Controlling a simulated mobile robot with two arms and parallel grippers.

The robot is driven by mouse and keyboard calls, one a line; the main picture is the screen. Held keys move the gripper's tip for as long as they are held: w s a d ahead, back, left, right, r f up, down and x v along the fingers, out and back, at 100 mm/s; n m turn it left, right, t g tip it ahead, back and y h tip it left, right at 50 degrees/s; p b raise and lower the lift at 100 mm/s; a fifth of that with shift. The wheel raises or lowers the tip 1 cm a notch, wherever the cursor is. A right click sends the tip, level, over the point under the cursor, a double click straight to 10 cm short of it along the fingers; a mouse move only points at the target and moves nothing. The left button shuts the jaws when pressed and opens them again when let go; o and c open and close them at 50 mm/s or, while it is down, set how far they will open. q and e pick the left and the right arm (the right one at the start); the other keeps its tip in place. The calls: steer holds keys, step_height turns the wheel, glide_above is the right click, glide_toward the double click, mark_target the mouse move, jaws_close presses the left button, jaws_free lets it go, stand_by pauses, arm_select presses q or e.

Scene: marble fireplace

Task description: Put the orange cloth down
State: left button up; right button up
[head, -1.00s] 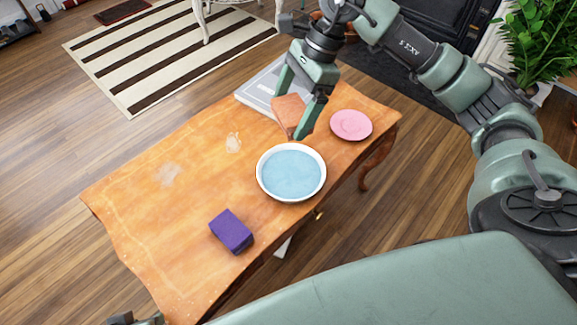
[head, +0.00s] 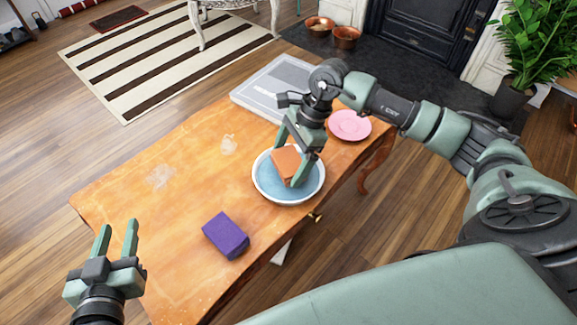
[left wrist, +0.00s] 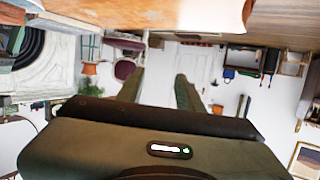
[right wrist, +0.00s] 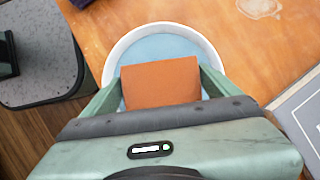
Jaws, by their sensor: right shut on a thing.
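The orange cloth (head: 286,163) is a flat, folded-looking block between the fingers of my right gripper (head: 300,170). My right gripper is shut on it and holds it over the white bowl with blue water (head: 262,189). In the right wrist view the cloth (right wrist: 160,84) covers the middle of the bowl (right wrist: 118,55); whether it touches the water I cannot tell. My left gripper (head: 118,226) is open and empty at the left, beside the table's near left edge. Its spread fingers also show in the left wrist view (left wrist: 158,88).
The wooden table (head: 185,195) carries a purple block (head: 226,235), a pink plate (head: 350,125), a grey book-like slab (head: 262,86) and two pale smears (head: 160,177). The table's left half is mostly clear. A potted plant (head: 535,45) stands at the far right.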

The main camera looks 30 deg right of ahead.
step_height(320, 180, down, 2)
steer(key=shift+f, duration=0.1)
arm_select(q)
steer(key=shift+w+d+r+t+h, duration=0.2)
steer(key=shift+r+t, duration=0.15)
steer(key=shift+r, duration=0.2)
steer(key=shift+w+d+r+t+h, duration=0.1)
steer(key=shift+w+r+t, duration=0.05)
steer(key=shift+r+t, duration=0.3)
steer(key=shift+r, duration=0.2)
arm_select(e)
steer(key=o, duration=1.1)
arm_select(q)
steer(key=shift+w+r, duration=0.1)
steer(key=shift+r, duration=0.15)
